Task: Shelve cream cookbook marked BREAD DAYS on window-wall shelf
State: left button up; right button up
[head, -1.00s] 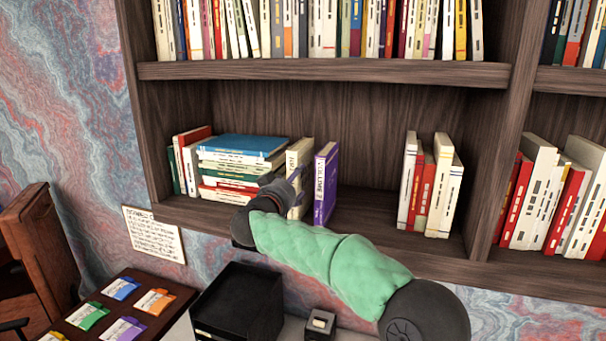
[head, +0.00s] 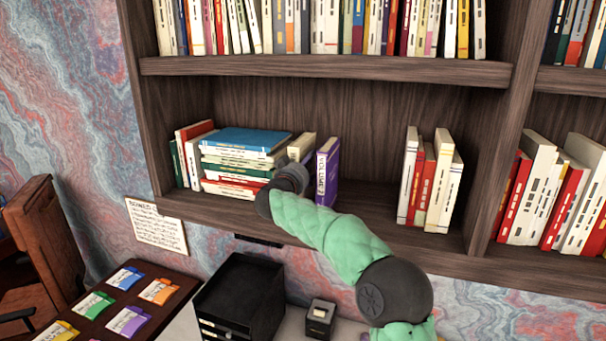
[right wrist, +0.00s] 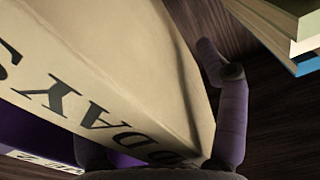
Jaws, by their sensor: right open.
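The cream cookbook (head: 302,146) stands on the middle shelf, between a flat stack of books and the purple volume (head: 328,170). In the right wrist view the cream cookbook (right wrist: 120,75) fills much of the picture, close up, with the letters "DAYS" on its spine. My right gripper (right wrist: 226,100) is open at the book's spine end. In the head view my right wrist covers the lower part of the book. My left gripper is out of view.
The flat book stack (head: 240,160) lies left of the cookbook. A gap of bare shelf lies between the purple volume and several upright books (head: 430,180) at right. Below are a black drawer box (head: 240,298), a small black box (head: 320,318) and a card tray.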

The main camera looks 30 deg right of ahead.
grip_shut()
jog(key=shift+r, duration=0.15)
